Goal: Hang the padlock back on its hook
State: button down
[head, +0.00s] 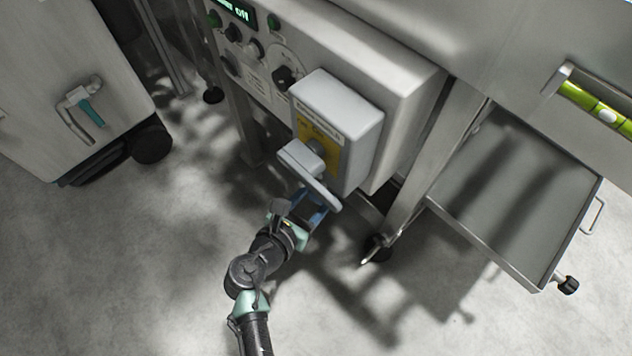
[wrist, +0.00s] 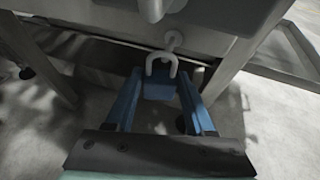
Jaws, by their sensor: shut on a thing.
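My gripper (wrist: 160,78) shows in the wrist view with its two blue fingers on either side of the blue padlock (wrist: 158,90), shut on it. The padlock's pale U-shaped shackle (wrist: 162,60) points up, away from my wrist. A small round-ended metal peg (wrist: 174,39), which looks like the hook, sits just above the shackle's top. I cannot tell whether they touch. In the head view my gripper (head: 311,205) is below the grey switch box (head: 357,112) and its large handle (head: 310,172). The padlock and hook are hidden there by the handle.
A control panel (head: 262,62) with knobs and a lit display is behind the box. A steel leg (head: 412,180) and a tray (head: 500,205) stand to the right. A grey cabinet (head: 70,85) is at the left. The floor (head: 130,260) in front is clear.

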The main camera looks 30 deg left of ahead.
jog(key=shift+w+d+r, duration=0.1)
jog(key=shift+w+r, duration=0.15)
jog(key=shift+r, duration=0.05)
jog(key=shift+w+d+f+b, duration=0.1)
jog(key=shift+w+d+b, duration=0.1)
jog(key=shift+w, duration=0.3)
jog(key=shift+w+d+b, duration=0.15)
jog(key=shift+w+b, duration=0.05)
jog(key=shift+w, duration=0.25)
jog(key=shift+w+d+f, duration=0.2)
jog(key=shift+w+f, duration=0.35)
jog(key=shift+c, duration=0.9)
grip_release()
jog(key=shift+f, duration=0.1)
